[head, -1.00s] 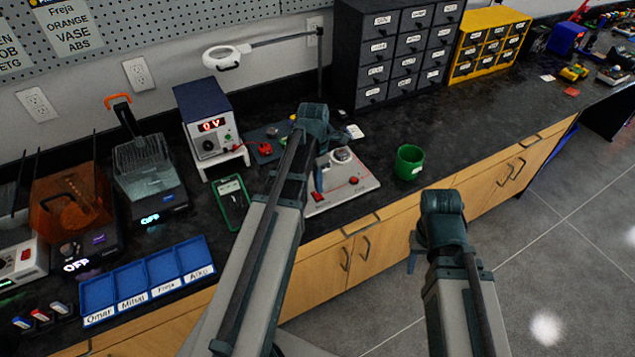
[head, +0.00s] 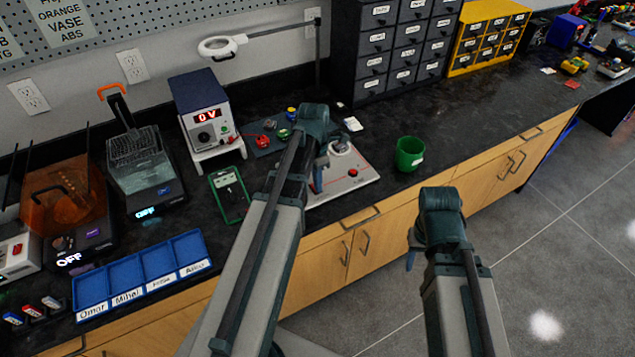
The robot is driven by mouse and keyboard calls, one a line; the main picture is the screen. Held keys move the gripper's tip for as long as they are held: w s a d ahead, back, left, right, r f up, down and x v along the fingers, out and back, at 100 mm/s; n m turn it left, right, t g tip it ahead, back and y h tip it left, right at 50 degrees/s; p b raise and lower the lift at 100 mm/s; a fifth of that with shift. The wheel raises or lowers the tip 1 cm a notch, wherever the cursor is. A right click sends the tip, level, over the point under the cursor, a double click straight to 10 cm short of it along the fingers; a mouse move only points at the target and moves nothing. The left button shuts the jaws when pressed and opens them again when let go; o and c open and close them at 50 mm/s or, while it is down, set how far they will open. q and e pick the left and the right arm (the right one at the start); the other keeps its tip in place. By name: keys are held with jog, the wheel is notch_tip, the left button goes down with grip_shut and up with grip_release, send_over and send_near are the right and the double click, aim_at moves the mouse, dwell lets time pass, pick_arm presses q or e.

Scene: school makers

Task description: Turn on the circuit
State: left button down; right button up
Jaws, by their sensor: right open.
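A white circuit board (head: 350,186) with red parts and a round metal-looking part lies on the dark counter near its front edge. My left arm hides its left side. The power supply (head: 199,110) stands on a white stand behind it to the left, its red display reading 0 V. Red leads (head: 262,140) lie beside it. My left gripper (head: 319,172) is over the left part of the board, fingers down; its jaw gap and any contact are hidden. My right gripper (head: 411,259) hangs in front of the cabinets, away from the counter, open, with no object visible in it.
A green cup (head: 409,154) stands right of the board. A green-framed meter (head: 229,194) and a blue labelled tray (head: 142,275) lie to the left. Drawer cabinets (head: 403,55) and a lamp (head: 222,46) stand behind. The counter right of the cup is clear.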

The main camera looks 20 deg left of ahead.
pick_arm(q)
jog(key=shift+a, duration=0.1)
jog(key=shift+w+a+r, duration=0.1)
jog(key=shift+w+a, duration=0.4)
jog(key=shift+a, duration=0.05)
pick_arm(e)
jog(key=shift+r, duration=0.15)
pick_arm(q)
jog(key=shift+r+p, duration=0.1)
jog(key=shift+p, duration=0.2)
pick_arm(e)
jog(key=shift+r, duration=0.1)
